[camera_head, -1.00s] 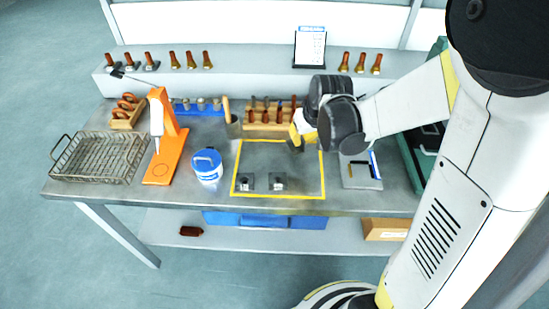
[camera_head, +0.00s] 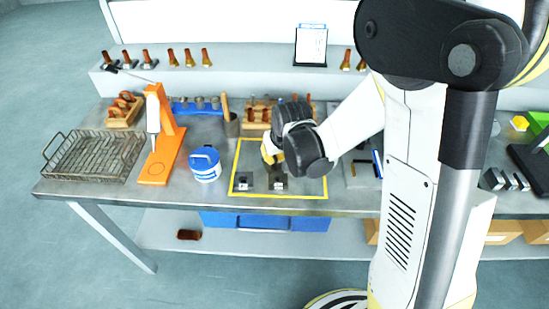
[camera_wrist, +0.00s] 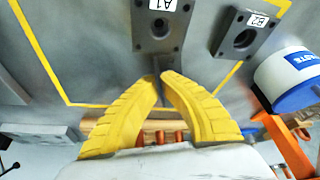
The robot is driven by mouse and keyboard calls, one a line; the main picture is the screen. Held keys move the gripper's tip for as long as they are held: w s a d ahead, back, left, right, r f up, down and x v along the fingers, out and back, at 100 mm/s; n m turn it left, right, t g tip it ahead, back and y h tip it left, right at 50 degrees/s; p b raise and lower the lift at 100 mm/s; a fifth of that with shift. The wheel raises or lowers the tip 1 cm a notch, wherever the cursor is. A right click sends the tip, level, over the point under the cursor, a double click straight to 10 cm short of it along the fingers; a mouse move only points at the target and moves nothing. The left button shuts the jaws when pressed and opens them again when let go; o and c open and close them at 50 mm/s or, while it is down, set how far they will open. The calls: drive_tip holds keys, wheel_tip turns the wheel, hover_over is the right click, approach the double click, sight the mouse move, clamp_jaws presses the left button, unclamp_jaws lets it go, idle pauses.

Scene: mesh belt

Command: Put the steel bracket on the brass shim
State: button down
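Two dark grey blocks with round holes lie inside the yellow-outlined area: one labelled A1 (camera_wrist: 157,30) and one labelled B2 (camera_wrist: 240,36). In the head view they sit near the outline's front edge, the left block (camera_head: 241,181) and the right block (camera_head: 279,183). I cannot make out which part is the steel bracket or the brass shim. My gripper (camera_wrist: 162,76) points down at the mat, its yellow fingertips close together just beside block A1. A narrow grey strip shows at the tips; whether it is held is unclear. In the head view my gripper (camera_head: 268,158) is partly hidden by its wrist.
A blue-and-white tub (camera_head: 205,164) stands left of the outlined area, with an orange stand (camera_head: 163,150) and a wire basket (camera_head: 92,158) beyond. A wooden tool rack (camera_head: 255,118) is behind. A clipboard (camera_head: 310,45) stands on the rear shelf.

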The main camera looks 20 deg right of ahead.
drive_tip(key=shift+f, duration=0.15)
drive_tip(key=c, duration=1.6)
unclamp_jaws()
drive_tip(key=s+d+r+t+p, duration=0.1)
drive_tip(key=s+r+p, duration=0.1)
drive_tip(key=s+r, duration=0.5)
drive_tip(key=s+d+r+p, duration=0.1)
drive_tip(key=s+r+p, duration=0.15)
drive_tip(key=r, duration=0.85)
drive_tip(key=s+d+r+m+t, duration=0.15)
drive_tip(key=s+r, duration=0.25)
drive_tip(key=s, duration=0.5)
drive_tip(key=shift+n+h, duration=0.25)
drive_tip(key=shift+h, duration=0.05)
drive_tip(key=f+b, duration=0.4)
drive_tip(key=b, duration=0.1)
drive_tip(key=shift+s+f, duration=0.2)
drive_tip(key=shift+f, duration=0.15)
